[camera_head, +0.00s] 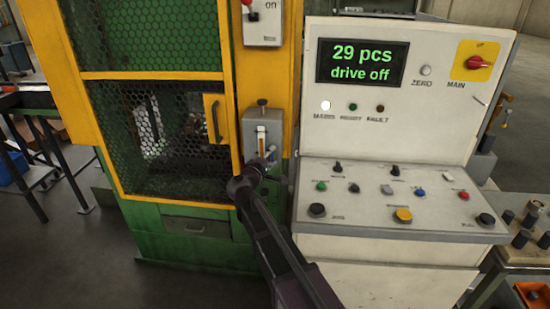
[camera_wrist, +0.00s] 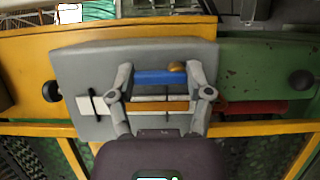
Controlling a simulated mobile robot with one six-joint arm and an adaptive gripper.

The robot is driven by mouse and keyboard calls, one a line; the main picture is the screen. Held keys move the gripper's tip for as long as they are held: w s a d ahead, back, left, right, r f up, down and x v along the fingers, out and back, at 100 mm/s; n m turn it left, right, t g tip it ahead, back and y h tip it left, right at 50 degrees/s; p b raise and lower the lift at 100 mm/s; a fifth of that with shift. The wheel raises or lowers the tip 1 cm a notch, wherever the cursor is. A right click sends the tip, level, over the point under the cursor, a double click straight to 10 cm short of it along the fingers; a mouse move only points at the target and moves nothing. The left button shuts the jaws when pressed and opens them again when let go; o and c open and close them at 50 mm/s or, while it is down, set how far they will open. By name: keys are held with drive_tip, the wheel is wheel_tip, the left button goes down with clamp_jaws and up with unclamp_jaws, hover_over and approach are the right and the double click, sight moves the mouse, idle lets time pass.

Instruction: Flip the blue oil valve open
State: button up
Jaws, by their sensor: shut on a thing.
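The blue oil valve (camera_wrist: 158,78) shows in the wrist view as a short blue lever with a brass-coloured end (camera_wrist: 177,67). It lies across the picture between the two grey fingers of my gripper (camera_wrist: 160,72), which are shut on it. It is mounted on a grey oil unit (camera_wrist: 85,62), which has an amber sight tube beside the lever. In the head view the grey oil unit (camera_head: 251,128) sits on the yellow machine post, and my gripper (camera_head: 266,162) is at its lower part. There my gripper hides the lever.
A yellow-framed mesh guard door (camera_head: 160,135) with a yellow handle (camera_head: 214,118) is left of the oil unit. A control console (camera_head: 400,205) with buttons and a display reading "29 pcs, drive off" (camera_head: 361,63) stands close on the right. Open floor (camera_head: 85,260) shows at lower left.

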drive_tip(key=o, duration=1.1)
drive_tip(key=shift+o, duration=0.2)
drive_tip(key=v, duration=1.2)
drive_tip(key=shift+a+r, duration=0.1)
